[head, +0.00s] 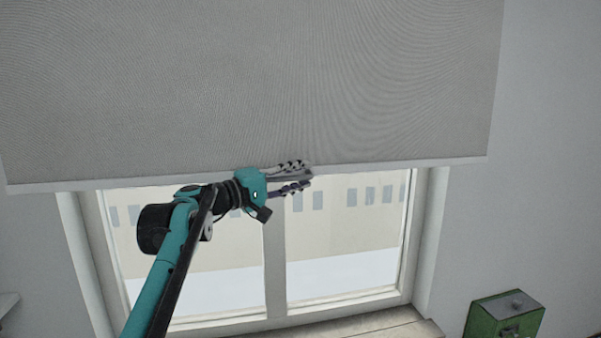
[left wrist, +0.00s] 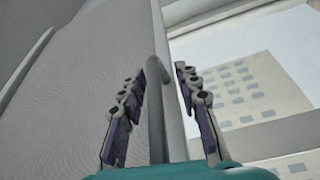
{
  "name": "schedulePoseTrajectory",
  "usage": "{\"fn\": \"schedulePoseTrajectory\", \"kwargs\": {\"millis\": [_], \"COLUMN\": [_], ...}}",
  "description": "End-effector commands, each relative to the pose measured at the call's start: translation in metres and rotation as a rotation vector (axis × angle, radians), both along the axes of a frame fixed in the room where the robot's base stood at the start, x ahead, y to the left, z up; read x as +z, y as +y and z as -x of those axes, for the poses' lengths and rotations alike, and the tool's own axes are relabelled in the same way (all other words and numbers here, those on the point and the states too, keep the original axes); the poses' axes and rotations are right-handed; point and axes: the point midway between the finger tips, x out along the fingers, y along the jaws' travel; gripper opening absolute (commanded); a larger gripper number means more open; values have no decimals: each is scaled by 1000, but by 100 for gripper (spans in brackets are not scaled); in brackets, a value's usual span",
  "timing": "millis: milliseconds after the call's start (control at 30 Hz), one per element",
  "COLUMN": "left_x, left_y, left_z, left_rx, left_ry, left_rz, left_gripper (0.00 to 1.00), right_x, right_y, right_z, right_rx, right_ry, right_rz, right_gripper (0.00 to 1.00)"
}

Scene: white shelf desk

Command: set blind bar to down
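The blind bar (head: 400,163) is the pale strip along the bottom edge of the grey roller blind (head: 250,80). The blind hangs over the upper part of the window. My left gripper (head: 308,179) is at the middle of the bar, with its fingers apart, one at the bar's height and one below it. In the left wrist view the bar (left wrist: 172,90) runs between the two open fingers (left wrist: 160,72). I cannot tell whether either finger touches it. My right gripper is in neither view.
The window (head: 345,240) below the bar is uncovered, with a pale building outside. A sill (head: 400,331) lies at the bottom. A green box (head: 505,318) is at the lower right. The space in front of the window is clear.

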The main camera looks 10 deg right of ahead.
Motion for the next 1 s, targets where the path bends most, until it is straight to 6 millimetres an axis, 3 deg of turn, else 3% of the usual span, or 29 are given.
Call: {"fn": "schedulePoseTrajectory", "kwargs": {"millis": [300,433,833,1000], "left_x": [0,0,0,-16], "left_y": [-3,-4,-4,-4], "left_z": [-2,-2,-1,-2], "left_rx": [1,1,1,1], "left_ry": [0,0,1,1], "left_rz": [0,0,3,3], "left_gripper": [32,1,0,0], "right_x": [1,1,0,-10], "right_y": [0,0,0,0], "right_z": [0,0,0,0], "right_rx": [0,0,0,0], "right_ry": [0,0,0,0], "right_rz": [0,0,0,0], "right_gripper": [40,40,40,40]}}
